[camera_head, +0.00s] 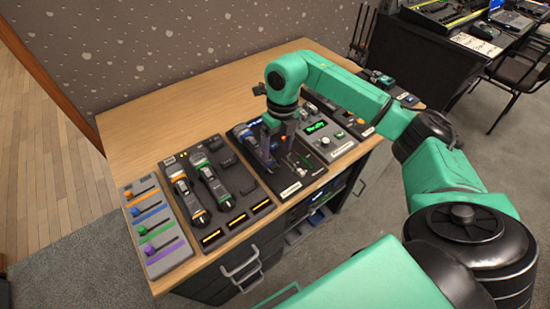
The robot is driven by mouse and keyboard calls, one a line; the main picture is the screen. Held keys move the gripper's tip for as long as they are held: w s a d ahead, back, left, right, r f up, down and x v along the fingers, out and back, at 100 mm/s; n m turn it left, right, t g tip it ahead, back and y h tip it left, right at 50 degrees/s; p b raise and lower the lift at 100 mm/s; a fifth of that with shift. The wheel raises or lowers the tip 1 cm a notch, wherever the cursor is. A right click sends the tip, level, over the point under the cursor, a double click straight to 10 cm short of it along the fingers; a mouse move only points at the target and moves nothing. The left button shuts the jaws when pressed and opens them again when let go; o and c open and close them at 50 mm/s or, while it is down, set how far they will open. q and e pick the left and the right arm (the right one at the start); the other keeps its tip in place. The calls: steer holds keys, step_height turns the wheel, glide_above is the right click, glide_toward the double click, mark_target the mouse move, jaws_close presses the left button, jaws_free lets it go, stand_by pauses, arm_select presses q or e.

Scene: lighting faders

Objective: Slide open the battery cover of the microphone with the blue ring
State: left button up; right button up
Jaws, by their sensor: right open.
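A dark microphone with blue on it (248,138) lies on a dark panel (290,187) near the middle of the wooden desk. My right gripper (274,142) points down over this panel, beside the microphone's right side, with its fingers apart. It partly hides the microphone, and I cannot tell whether a finger touches it. The battery cover is too small and covered to make out. Two other dark handheld microphones, one with an orange band (181,186) and one with a green band (207,172), lie on the panel to the left. My left gripper is not in view.
A grey fader panel (158,262) with coloured strips lies at the desk's left end. A grey box with a green display (318,127) stands right of my right gripper. The desk's back left top (160,105) is clear. Open drawers show below the front edge.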

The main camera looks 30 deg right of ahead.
mark_target(275, 165)
steer(key=f, duration=0.7)
steer(key=shift+a+f+p, duration=0.2)
steer(key=shift+a+p, duration=0.15)
jaws_close()
steer(key=shift+s+d+p, duration=0.2)
steer(key=shift+s+p, duration=0.45)
steer(key=shift+s, duration=0.85)
steer(key=shift+s+d+p, duration=0.2)
steer(key=shift+s+p, duration=0.4)
steer(key=shift+s, duration=0.85)
jaws_free()
steer(key=r, duration=0.5)
steer(key=r+b, duration=0.1)
steer(key=r, duration=0.3)
steer(key=d+r+b, duration=0.1)
steer(key=r, duration=0.4)
steer(key=shift+d+r, duration=0.1)
steer(key=shift+r, duration=0.2)
